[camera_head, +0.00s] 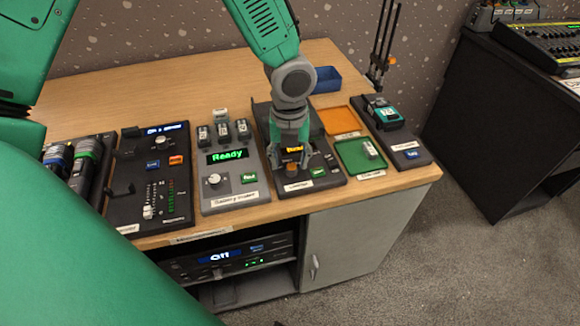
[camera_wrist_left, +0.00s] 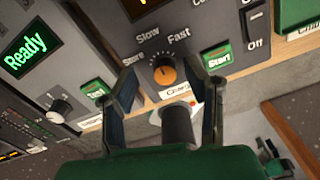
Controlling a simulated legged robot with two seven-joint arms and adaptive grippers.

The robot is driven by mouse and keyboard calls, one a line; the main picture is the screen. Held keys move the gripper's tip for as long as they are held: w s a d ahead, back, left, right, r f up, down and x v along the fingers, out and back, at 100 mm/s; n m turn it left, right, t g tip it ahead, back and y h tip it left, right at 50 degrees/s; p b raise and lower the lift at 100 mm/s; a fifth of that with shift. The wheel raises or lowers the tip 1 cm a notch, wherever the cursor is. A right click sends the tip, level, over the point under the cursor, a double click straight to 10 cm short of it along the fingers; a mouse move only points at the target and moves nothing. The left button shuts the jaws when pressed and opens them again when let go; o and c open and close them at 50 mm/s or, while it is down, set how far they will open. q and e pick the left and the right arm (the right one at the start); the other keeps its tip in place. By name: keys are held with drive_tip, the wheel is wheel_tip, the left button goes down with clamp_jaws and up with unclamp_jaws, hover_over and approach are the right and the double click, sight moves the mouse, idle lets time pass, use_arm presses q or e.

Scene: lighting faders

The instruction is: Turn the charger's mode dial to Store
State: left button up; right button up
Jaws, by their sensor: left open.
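The charger (camera_head: 329,165) is a dark panel in the middle of the desk, with an amber display. In the left wrist view, its mode dial (camera_wrist_left: 165,74) is a round black knob with an orange face. The labels Slow, Fast and, at the left, Store (camera_wrist_left: 133,62) surround it, the last partly covered by a finger. The dial's pointer looks turned up, between Slow and Fast; its exact setting is hard to tell. A green Start button (camera_wrist_left: 217,56) is beside it. My left gripper (camera_head: 293,169) is open above the charger, its fingers either side of the dial.
Left of the charger is a grey battery tester (camera_head: 232,190) showing Ready, then a fader panel (camera_head: 125,205). To the right are an orange tray (camera_head: 341,120), a green tray (camera_head: 347,160) and another dark device (camera_head: 411,153). A blue bin (camera_head: 328,80) stands behind.

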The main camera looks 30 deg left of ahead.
use_arm(q)
drive_tip(key=shift+d+f, duration=0.2)
drive_tip(key=shift+f, duration=0.25)
drive_tip(key=shift+d+f, duration=0.2)
drive_tip(key=shift+d, duration=0.1)
drive_tip(key=shift+a, duration=0.25)
clamp_jaws()
use_arm(e)
drive_tip(key=shift+d+f, duration=0.15)
drive_tip(key=shift+f, duration=0.1)
drive_tip(key=shift+d+r, duration=0.1)
